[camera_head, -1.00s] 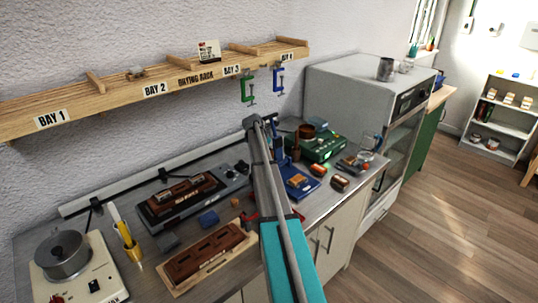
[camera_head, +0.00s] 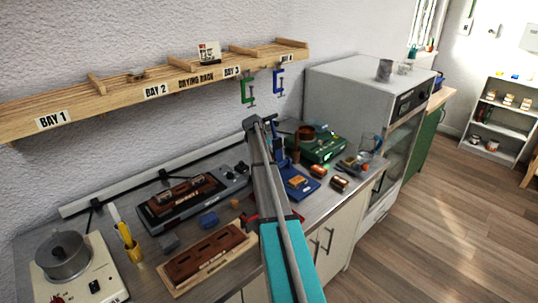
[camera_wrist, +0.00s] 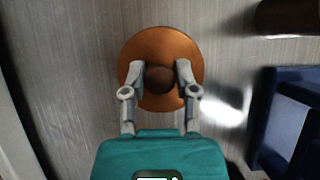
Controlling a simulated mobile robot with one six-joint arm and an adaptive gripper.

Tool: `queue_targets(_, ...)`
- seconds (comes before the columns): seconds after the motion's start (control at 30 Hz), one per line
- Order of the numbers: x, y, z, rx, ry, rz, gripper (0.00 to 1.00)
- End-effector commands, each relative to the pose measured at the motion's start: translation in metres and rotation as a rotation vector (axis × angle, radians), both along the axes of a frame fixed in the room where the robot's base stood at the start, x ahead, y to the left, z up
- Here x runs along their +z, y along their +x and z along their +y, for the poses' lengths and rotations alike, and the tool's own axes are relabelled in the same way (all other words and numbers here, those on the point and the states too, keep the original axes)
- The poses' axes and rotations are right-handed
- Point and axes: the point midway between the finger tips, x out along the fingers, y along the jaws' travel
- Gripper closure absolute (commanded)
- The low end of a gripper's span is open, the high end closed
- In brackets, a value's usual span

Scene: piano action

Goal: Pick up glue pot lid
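The glue pot lid looks like a round copper-coloured disc (camera_wrist: 160,45) with a dark round knob (camera_wrist: 160,79) at its middle. It shows in the wrist view over a grey metal surface. My gripper (camera_wrist: 160,72) is above the disc, its two fingers at the left and right sides of the knob. The fingertips are very close to the knob; I cannot tell whether they press on it. In the head view my arm hides the gripper and the lid. A copper-brown pot (camera_head: 306,132) stands at the green unit (camera_head: 322,149).
A blue tray (camera_wrist: 290,135) lies right of the lid, and a dark brown object (camera_wrist: 288,16) is at upper right. The drying rack (camera_head: 115,95) hangs above.

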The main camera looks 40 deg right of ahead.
Motion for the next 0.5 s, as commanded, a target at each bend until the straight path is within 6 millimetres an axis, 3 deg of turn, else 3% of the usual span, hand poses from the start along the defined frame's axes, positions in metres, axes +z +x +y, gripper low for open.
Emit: queue_targets(0.5,-0.0011,-0.0027,0.0024,-0.004,0.009,0.004,1.00)
